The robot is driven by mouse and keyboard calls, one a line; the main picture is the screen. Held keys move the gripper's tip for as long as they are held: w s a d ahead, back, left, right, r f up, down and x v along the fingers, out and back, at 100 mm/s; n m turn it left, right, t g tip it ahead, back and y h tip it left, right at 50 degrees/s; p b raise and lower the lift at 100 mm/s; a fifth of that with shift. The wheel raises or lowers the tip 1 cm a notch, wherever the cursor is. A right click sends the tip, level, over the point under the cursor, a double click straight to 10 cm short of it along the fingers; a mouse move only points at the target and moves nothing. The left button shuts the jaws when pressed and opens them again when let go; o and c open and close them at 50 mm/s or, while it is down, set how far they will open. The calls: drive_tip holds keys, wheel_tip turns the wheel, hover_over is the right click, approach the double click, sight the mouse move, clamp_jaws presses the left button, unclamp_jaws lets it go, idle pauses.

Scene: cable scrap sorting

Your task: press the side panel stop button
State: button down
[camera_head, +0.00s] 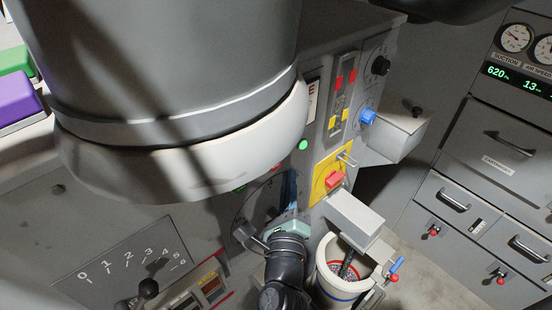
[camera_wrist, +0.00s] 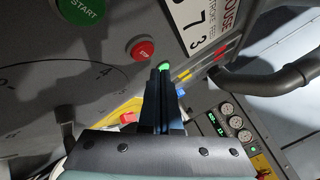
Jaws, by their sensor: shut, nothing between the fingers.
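My gripper (camera_head: 290,182) is shut and empty, its dark fingers raised in front of the machine; the fingers also show in the wrist view (camera_wrist: 160,78). A round red stop button (camera_wrist: 140,50) is on the grey panel, left of and above the fingertips in the wrist view, apart from them. In the head view, it is mostly hidden behind my arm. A second red button (camera_head: 334,179) stands on a yellow plate (camera_head: 322,187) on the side face, right of my gripper. In the wrist view, this yellow plate is partly hidden behind the fingers and palm.
A green START button (camera_wrist: 83,10) is up and left of the red one. A green lamp (camera_head: 303,145), a blue knob (camera_head: 367,116) and a grey box (camera_head: 354,219) are near my gripper. A white bucket (camera_head: 335,285) stands below. Grey drawers (camera_head: 470,210) stand right.

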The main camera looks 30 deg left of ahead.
sight(280, 162)
drive_tip(key=shift+w+a, duration=0.2)
drive_tip(key=shift+a, duration=0.35)
idle(1.7)
drive_tip(key=shift+w+a+p, duration=0.15)
drive_tip(key=shift+a+p, duration=0.15)
drive_tip(key=shift+a, duration=0.1)
drive_tip(key=shift+w+a, duration=0.15)
drive_tip(key=shift+a, duration=0.35)
idle(0.5)
drive_tip(key=shift+d, duration=0.1)
drive_tip(key=shift+s+d, duration=0.35)
drive_tip(key=shift+d, duration=0.45)
